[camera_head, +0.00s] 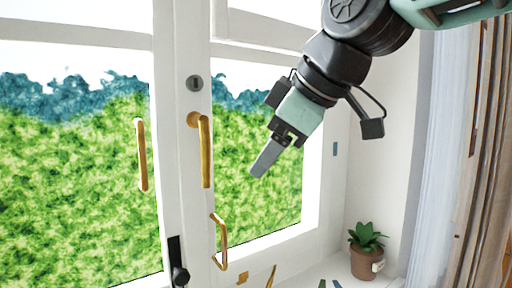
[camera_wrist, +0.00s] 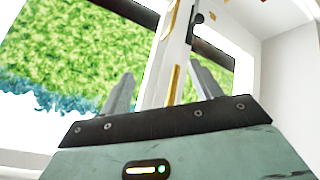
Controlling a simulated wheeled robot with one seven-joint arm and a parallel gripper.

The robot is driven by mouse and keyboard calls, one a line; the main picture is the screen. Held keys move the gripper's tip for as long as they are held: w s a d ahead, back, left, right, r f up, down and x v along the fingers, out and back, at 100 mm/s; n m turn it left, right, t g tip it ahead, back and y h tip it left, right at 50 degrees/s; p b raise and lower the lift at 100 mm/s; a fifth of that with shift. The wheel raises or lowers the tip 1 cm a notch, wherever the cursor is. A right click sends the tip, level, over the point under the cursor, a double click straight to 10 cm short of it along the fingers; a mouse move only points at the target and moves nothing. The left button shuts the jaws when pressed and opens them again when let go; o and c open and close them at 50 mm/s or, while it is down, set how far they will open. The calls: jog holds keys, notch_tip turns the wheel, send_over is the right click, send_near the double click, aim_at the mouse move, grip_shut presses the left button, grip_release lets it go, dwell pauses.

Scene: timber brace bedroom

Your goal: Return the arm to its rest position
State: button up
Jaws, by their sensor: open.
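My gripper (camera_head: 265,160) hangs from the arm at the upper right of the head view, pointing down and left in front of the right window pane. In the wrist view my gripper (camera_wrist: 160,90) shows two grey fingers set wide apart, with nothing held between them. A gold window handle (camera_head: 205,150) on the white frame stands left of the fingertips in the head view, apart from them in the picture. In the wrist view a gold handle (camera_wrist: 173,85) appears between the fingers, beyond them; I cannot tell how far.
Another gold handle (camera_head: 142,155) is on the left, and a looped gold handle (camera_head: 219,242) sits lower. A black latch (camera_head: 178,265) is at the bottom. A potted plant (camera_head: 365,262) stands on the sill at right, beside a curtain (camera_head: 480,180). Small items lie along the bottom edge.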

jog(key=s+d+f+m+g+h, duration=0.1)
jog(key=s+d+f, duration=0.3)
jog(key=f, duration=0.5)
jog(key=s+d+f+m+g+h, duration=0.2)
jog(key=s+d+f+m+g, duration=0.1)
jog(key=s+f, duration=0.5)
jog(key=s+d+f+m+g+h, duration=0.1)
jog(key=s+d+f+m+g, duration=0.1)
jog(key=s+f, duration=0.5)
notch_tip(320, 180, down, 5)
jog(key=d+m, duration=0.1)
jog(key=d, duration=0.1)
jog(key=shift+d+f+h+b, duration=0.2)
jog(key=shift+d+h+b, duration=0.15)
jog(key=shift+h+b, duration=0.05)
